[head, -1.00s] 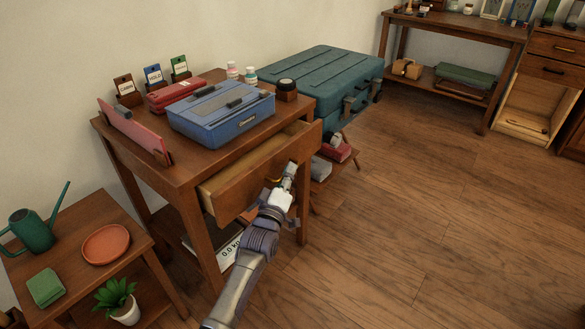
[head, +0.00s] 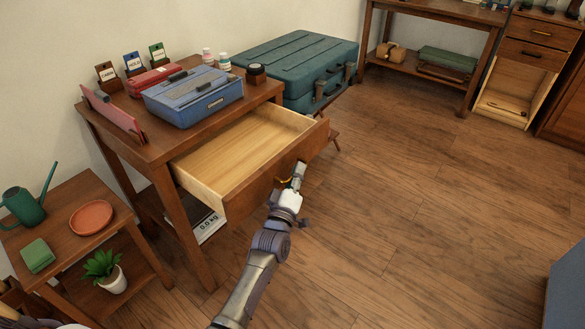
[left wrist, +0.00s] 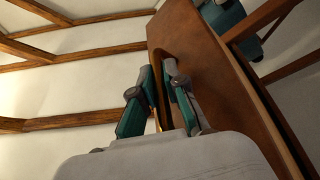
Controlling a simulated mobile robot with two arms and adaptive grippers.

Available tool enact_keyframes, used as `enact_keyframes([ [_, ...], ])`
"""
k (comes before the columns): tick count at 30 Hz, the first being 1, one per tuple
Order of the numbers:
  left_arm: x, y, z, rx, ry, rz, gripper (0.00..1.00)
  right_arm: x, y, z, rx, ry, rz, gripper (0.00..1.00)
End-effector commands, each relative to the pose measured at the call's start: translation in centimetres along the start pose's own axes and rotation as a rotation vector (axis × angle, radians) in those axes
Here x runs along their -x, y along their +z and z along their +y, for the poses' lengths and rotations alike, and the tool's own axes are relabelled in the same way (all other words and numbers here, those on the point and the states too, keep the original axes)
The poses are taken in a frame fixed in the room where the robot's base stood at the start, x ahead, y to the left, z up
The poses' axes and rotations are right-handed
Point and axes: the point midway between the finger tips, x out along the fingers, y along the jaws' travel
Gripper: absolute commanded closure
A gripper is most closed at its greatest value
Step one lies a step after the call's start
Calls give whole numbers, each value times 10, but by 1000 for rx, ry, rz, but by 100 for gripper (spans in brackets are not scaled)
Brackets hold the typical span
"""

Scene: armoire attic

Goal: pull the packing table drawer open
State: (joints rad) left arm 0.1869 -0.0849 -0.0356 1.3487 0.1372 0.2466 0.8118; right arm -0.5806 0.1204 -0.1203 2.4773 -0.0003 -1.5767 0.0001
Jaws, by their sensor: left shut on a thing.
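The packing table (head: 150,150) is a brown wooden table at the left of the head view. Its drawer (head: 235,155) stands well out from the table, and its pale interior is empty. My left gripper (head: 295,178) is at the drawer's front panel, shut on the brass handle (head: 284,180). In the left wrist view the fingers (left wrist: 158,95) close around the handle in front of the brown drawer front (left wrist: 205,75). The fingers hide most of the handle. My right gripper is not in view.
A blue case (head: 195,95), a red box (head: 150,80) and small card holders (head: 133,65) are on the tabletop. A teal trunk (head: 295,60) stands behind. A low side table (head: 75,245) with a watering can (head: 28,207) is at left.

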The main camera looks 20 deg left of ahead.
Motion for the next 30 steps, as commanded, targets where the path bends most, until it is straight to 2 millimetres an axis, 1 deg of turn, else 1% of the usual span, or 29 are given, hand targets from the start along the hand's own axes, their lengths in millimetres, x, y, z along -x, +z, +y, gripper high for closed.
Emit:
enact_keyframes([
  [10,1,1,-1,0,-2,0,100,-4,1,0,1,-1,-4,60],
  [11,1,1,-1,0,-2,0,86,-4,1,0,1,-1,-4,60],
  [12,1,1,-1,0,-2,0,80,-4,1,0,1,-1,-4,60],
  [13,1,1,-1,0,-2,0,77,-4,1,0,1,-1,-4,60],
  [22,2,1,0,0,-1,0,77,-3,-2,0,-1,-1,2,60],
  [26,13,1,-1,1,-2,0,77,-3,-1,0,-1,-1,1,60],
  [29,31,2,-1,1,-3,-2,77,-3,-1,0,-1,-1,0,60],
  [30,40,2,-2,1,-3,-2,77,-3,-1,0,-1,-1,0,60],
])
